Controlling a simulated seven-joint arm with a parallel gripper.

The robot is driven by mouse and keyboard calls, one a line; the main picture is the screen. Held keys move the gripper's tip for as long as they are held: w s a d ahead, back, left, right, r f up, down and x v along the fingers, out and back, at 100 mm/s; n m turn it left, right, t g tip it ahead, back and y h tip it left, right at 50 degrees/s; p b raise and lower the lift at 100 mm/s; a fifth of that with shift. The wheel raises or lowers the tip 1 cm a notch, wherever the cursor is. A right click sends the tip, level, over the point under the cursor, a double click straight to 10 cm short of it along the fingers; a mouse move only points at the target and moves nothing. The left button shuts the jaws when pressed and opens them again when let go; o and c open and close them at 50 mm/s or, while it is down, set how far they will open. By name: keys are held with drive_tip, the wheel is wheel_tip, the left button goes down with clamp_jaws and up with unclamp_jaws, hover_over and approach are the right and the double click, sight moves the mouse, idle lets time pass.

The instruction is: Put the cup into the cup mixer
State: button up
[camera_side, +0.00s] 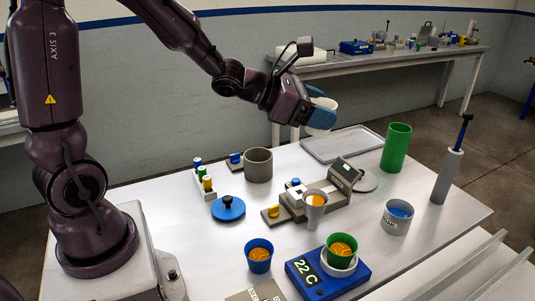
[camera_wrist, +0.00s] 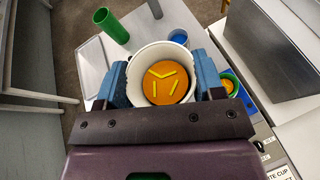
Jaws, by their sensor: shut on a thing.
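My gripper (camera_side: 316,108) is raised above the back of the table. Its blue fingers are shut on a white cup (camera_side: 328,104), one on each side. The wrist view shows the cup (camera_wrist: 142,60) from above, with orange contents marked with yellow strokes inside. In that view my gripper (camera_wrist: 163,83) covers part of the cup's outer wall. The cup is held clear of the table. I cannot tell for sure which device is the cup mixer.
On the table stand a blue device reading 22 C (camera_side: 318,283) with a green cup (camera_side: 342,249), a blue cup (camera_side: 259,258), a grey pot (camera_side: 258,165), a green cylinder (camera_side: 396,148) and a tray (camera_side: 328,145). A large grey box (camera_wrist: 268,45) shows in the wrist view.

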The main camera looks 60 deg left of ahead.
drive_tip(key=w+a+f+n+y, duration=0.1)
drive_tip(key=a+f+n+y, duration=0.1)
drive_tip(key=a+f, duration=0.4)
drive_tip(key=a+f+n+y, duration=0.15)
drive_tip(key=a+f, duration=0.25)
drive_tip(key=a, duration=0.4)
drive_tip(key=n+y, duration=0.1)
drive_tip(key=y, duration=0.1)
hover_over(250, 161)
drive_tip(key=w, duration=0.3)
wheel_tip(250, 161, down, 7)
drive_tip(key=shift+a, duration=1.15)
drive_tip(key=shift+m+t+h, duration=0.25)
drive_tip(key=shift+t+h, duration=0.05)
drive_tip(key=shift+h, duration=0.05)
drive_tip(key=shift+w+f, duration=0.2)
drive_tip(key=shift+f, duration=2.6)
drive_tip(key=o, duration=1)
